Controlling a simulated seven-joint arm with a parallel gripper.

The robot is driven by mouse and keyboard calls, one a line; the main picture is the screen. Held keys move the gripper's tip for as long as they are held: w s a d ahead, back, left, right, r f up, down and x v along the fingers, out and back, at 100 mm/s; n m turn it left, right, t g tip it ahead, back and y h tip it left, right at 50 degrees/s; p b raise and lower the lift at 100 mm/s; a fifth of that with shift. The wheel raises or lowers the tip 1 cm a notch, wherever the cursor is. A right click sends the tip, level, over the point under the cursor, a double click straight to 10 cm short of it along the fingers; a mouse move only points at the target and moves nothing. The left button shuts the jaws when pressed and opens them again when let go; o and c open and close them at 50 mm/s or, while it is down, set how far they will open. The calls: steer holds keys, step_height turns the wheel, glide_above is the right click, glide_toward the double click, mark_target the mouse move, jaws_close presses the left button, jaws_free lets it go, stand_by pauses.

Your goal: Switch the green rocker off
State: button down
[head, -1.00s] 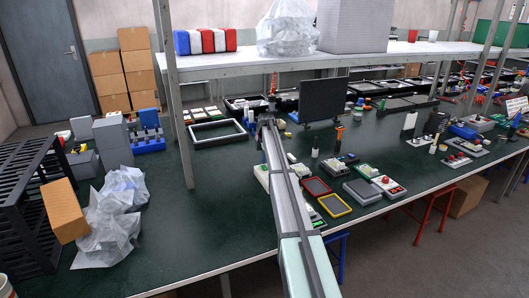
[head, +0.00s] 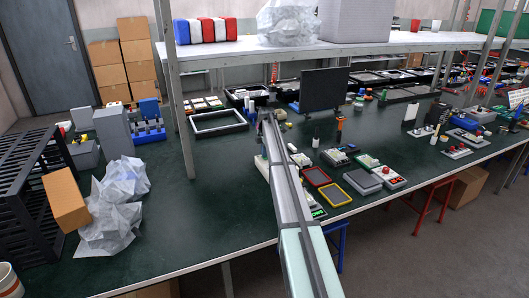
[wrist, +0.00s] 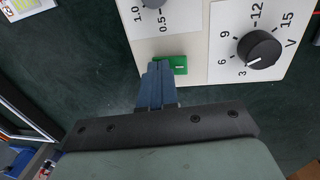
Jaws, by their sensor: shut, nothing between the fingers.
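The green rocker (wrist: 181,65) shows in the wrist view, set at the near edge of a white panel (wrist: 185,45). A small pale mark is on its right part. My gripper (wrist: 160,66) is shut and empty, its blue fingers pointing at the rocker's left part and covering some of it. I cannot tell whether the fingertips touch the rocker. In the head view my arm reaches over the bench and hides the gripper and the rocker.
A black voltage knob (wrist: 259,49) is right of the rocker, and a grey knob (wrist: 153,3) is above it. In the head view, red-framed (head: 316,176) and yellow-framed (head: 335,195) trays lie right of my arm.

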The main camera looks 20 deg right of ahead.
mark_target(265, 158)
steer(key=shift+s+f, duration=0.1)
steer(key=shift+f, duration=0.1)
steer(key=shift+s, duration=0.8)
steer(key=shift+r, duration=0.1)
step_height(265, 158, up, 14)
steer(key=s, duration=0.1)
steer(key=shift+s, duration=0.25)
steer(key=shift+w+a+r, duration=0.1)
steer(key=shift+w+r, duration=0.1)
steer(key=shift+w, duration=0.5)
